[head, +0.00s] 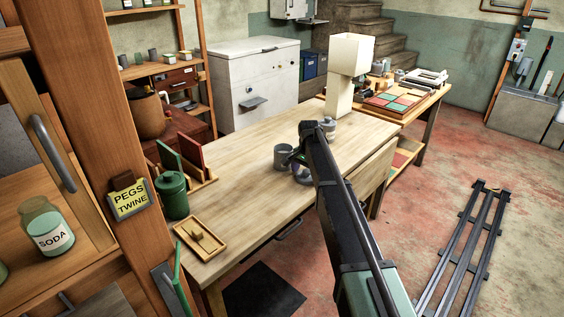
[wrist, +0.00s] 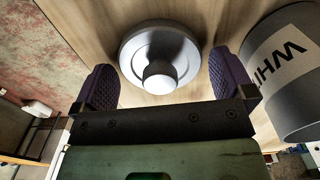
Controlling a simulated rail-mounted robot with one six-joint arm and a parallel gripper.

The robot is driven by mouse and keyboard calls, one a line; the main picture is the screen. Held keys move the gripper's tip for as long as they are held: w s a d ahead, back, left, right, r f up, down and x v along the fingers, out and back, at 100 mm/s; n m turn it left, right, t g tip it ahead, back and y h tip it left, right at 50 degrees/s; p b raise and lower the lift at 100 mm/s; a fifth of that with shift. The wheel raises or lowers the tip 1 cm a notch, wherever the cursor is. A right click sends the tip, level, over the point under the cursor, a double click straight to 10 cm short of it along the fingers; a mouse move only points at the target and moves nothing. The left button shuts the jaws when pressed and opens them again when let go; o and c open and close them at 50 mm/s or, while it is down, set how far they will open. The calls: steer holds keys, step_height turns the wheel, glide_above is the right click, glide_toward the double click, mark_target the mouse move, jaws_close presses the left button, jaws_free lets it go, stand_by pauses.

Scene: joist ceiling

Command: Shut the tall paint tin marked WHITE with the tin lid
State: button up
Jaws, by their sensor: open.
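The tin lid (wrist: 160,55) is a pale grey disc with a raised round knob, lying on the wooden bench top in the wrist view. My gripper (wrist: 162,66) is open, its two purple ridged finger pads on either side of the lid and not closed on it. The grey paint tin (wrist: 288,95) with a white label, part of the word WHITE readable, stands close by at the right of that view, cut off by the edge. In the head view a grey tin (head: 283,156) stands beside my gripper (head: 300,168); its label does not show. The lid is hidden there.
Another small grey tin (head: 328,126) stands behind my arm. A cream machine (head: 347,70) stands at the bench's far end. A green canister (head: 172,195), a file rack and a wooden tray (head: 201,238) are at the left. The bench's middle is clear.

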steer(key=c, duration=0.8)
steer(key=shift+r+p, duration=1.9)
steer(key=shift+c, duration=0.3)
step_height(320, 180, up, 5)
steer(key=p, duration=0.5)
